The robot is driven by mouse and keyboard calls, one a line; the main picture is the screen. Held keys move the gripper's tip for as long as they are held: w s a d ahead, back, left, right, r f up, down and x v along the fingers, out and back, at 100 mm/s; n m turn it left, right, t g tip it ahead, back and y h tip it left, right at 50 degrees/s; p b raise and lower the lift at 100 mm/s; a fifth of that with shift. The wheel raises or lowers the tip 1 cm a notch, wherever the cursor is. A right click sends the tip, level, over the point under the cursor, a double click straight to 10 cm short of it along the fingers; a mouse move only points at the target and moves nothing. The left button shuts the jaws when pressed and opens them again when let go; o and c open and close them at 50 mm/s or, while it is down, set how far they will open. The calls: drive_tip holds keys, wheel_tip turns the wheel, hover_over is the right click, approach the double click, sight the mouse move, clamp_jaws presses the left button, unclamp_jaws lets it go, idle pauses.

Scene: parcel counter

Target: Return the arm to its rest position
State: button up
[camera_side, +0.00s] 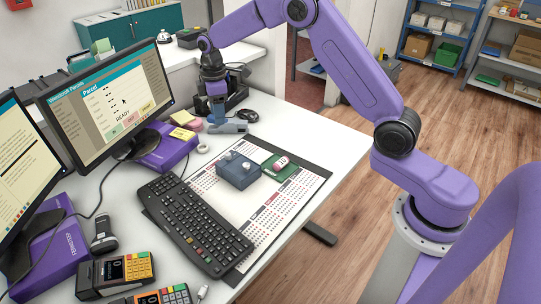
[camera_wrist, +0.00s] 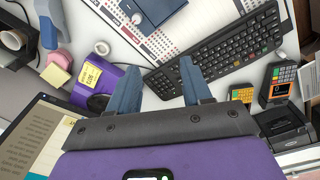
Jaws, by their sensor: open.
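My gripper (camera_side: 217,99) is at the far end of the counter in the side view, with my purple arm reaching over from the right. In the wrist view my gripper (camera_wrist: 160,84) shows two blue fingers spread apart with nothing between them. It hangs above the counter near the monitor and keyboard. The fingertips look apart from the objects below.
A black keyboard (camera_side: 195,222) lies on a printed desk mat (camera_side: 300,193). Monitors (camera_side: 112,98) and card terminals (camera_side: 125,268) line the left. Open floor lies right.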

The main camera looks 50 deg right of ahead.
drive_tip(key=s+a+r, duration=0.3)
drive_tip(key=s+a, duration=0.1)
drive_tip(key=s, duration=0.6)
drive_tip(key=s+a+r, duration=0.4)
drive_tip(key=s+a, duration=0.1)
drive_tip(key=s, duration=0.5)
drive_tip(key=s+d, duration=0.3)
drive_tip(key=s, duration=0.8)
drive_tip(key=s+d, duration=0.4)
drive_tip(key=s, duration=0.8)
drive_tip(key=shift+s+d+f+n+y, duration=0.2)
drive_tip(key=shift+f+n+y, duration=0.1)
drive_tip(key=shift+f, duration=0.15)
